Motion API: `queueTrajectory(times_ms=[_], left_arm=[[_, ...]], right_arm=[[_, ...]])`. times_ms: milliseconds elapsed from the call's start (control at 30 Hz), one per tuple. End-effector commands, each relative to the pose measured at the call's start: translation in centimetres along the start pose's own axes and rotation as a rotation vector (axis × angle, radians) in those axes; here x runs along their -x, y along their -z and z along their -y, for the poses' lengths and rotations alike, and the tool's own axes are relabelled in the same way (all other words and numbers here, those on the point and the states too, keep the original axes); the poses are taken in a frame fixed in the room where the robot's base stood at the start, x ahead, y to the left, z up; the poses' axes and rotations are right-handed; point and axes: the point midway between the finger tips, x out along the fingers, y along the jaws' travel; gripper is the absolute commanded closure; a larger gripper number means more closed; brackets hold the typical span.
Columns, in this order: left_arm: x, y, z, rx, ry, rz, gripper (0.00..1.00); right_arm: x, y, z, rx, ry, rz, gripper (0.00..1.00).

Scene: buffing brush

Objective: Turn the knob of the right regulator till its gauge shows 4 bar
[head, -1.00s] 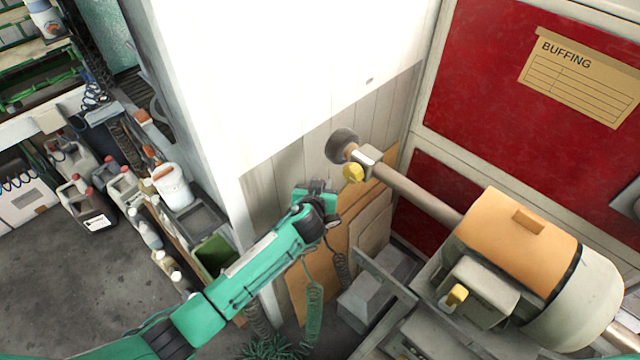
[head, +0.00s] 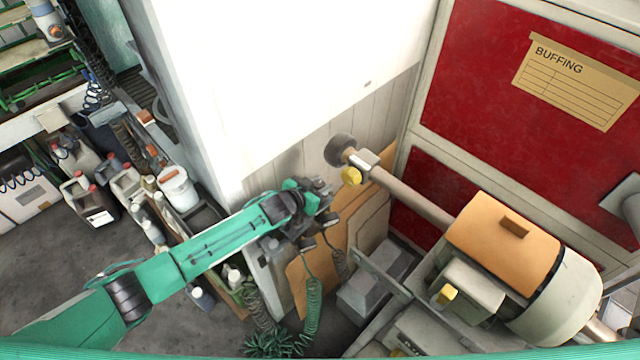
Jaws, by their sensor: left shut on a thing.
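My left arm comes in from the left, and its left gripper (head: 322,193) is at the wall beside the machine. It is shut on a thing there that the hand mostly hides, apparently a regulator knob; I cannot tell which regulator. Dark fittings that look like the regulators (head: 307,243) show just below the hand, with green coiled hoses (head: 314,300) hanging under them. I cannot make out a gauge face or read a pressure. My right gripper is not in view.
The buffing machine (head: 503,240), with its shaft and dark round end (head: 340,149), juts in close right of the hand. Brown boards (head: 340,235) lean on the wall behind. Bottles and a white bucket (head: 177,188) stand at left. The red cabinet (head: 490,90) is at right.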

Motion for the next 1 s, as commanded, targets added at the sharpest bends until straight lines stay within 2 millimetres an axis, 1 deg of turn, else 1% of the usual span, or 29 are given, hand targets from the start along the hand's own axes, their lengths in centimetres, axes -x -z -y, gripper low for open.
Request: queueTrajectory(times_ms=[433,467,500,567,867,1000], left_arm=[[-0.01,-0.02,0.05,-0.004,-0.006,0.001,0.93],[-0.01,-0.02,0.05,-0.004,-0.006,0.001,0.66],[-0.01,-0.02,0.04,-0.004,-0.006,0.001,0.58],[-0.01,-0.02,0.04,-0.004,-0.006,0.001,0.48],[0.06,-0.04,0.01,-0.003,-0.007,0.001,0.48],[0.73,-0.18,0.08,-0.002,-0.006,0.001,0.48]], right_arm=[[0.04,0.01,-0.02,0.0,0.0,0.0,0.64],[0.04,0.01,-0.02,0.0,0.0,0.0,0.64],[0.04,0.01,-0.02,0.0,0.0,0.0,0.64],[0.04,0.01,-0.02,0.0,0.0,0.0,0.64],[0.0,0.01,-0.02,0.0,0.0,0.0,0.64],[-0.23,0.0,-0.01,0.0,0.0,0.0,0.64]])
